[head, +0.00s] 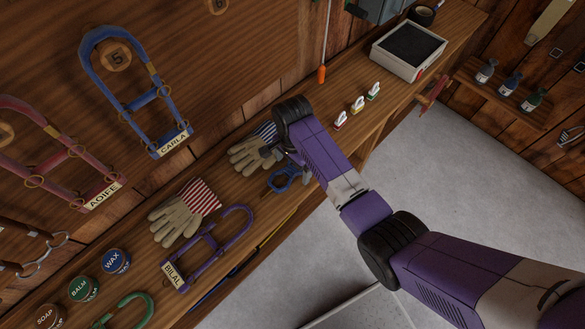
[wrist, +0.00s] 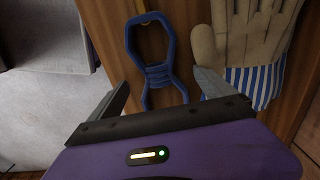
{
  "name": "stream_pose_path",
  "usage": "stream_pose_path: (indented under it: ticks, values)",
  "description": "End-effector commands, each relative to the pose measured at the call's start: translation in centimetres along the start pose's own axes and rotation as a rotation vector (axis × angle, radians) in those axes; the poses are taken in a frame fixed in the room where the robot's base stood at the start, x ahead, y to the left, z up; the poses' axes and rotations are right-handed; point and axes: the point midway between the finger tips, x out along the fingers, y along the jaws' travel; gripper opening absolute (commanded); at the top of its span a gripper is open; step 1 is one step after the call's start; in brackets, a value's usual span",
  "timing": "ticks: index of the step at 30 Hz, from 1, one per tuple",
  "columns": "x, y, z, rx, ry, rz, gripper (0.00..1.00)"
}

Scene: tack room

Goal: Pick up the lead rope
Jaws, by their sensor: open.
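The blue lead rope (wrist: 157,75) lies on the wooden bench as a bundle, with a loop at one end and wraps round its middle. In the wrist view it shows between and beyond the two fingers of my gripper (wrist: 163,88), which is open and empty. The near end of the rope is hidden behind the gripper body. In the head view the rope (head: 289,180) lies near the bench's front edge, partly behind my arm, beside my gripper (head: 281,152). I cannot tell the exact height of the fingers above it.
A glove with a blue-striped cuff (wrist: 240,45) lies close to the right finger. A red-striped glove (head: 184,213), a purple halter (head: 208,248) and several tins (head: 116,261) are on the bench at left. Small clips (head: 357,105) and a box (head: 409,50) stand farther right.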

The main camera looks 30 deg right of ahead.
Motion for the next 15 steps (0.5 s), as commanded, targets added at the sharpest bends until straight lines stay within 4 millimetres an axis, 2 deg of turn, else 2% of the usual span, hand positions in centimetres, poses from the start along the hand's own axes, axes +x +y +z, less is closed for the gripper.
stream_pose_path:
  ticks: [2, 12, 14, 15]
  values:
    - [-0.01, 0.00, 0.00, 0.000, 0.000, 0.000, 0.91]
    - [-0.03, 0.01, 0.00, 0.000, 0.000, 0.000, 0.24]
    - [-0.03, 0.01, 0.00, 0.000, 0.000, 0.000, 0.13]
    - [-0.09, -0.03, -0.02, 0.000, 0.000, -0.001, 0.11]
